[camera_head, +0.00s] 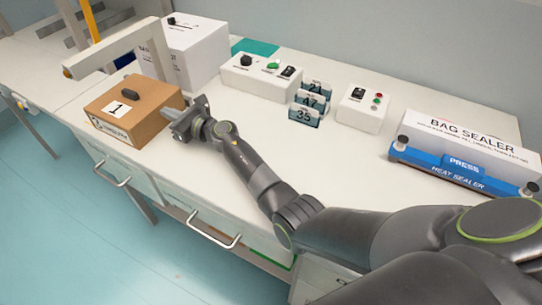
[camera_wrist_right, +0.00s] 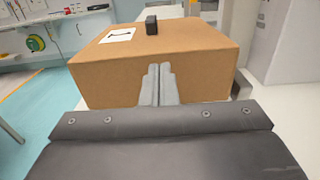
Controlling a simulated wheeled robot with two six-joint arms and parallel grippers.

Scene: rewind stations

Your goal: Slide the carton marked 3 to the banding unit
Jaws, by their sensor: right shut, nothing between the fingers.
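A brown cardboard carton (camera_head: 130,110) stands on the white counter at the left. Its top bears a white label that looks like a 1, not a 3, and a small black block. My right gripper (camera_head: 184,113) is shut and empty at the carton's right side. In the right wrist view the closed fingertips (camera_wrist_right: 159,72) are up against or very close to the face of the carton (camera_wrist_right: 160,60); contact cannot be told. A white machine (camera_head: 195,50) with a grey arch (camera_head: 110,50), apparently the banding unit, stands just behind the carton. My left gripper is out of view.
A control box (camera_head: 262,75), several numbered cards (camera_head: 308,103), a switch box (camera_head: 361,109) and the blue and white bag sealer (camera_head: 464,155) line the counter's back. The counter's front (camera_head: 170,165) is clear.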

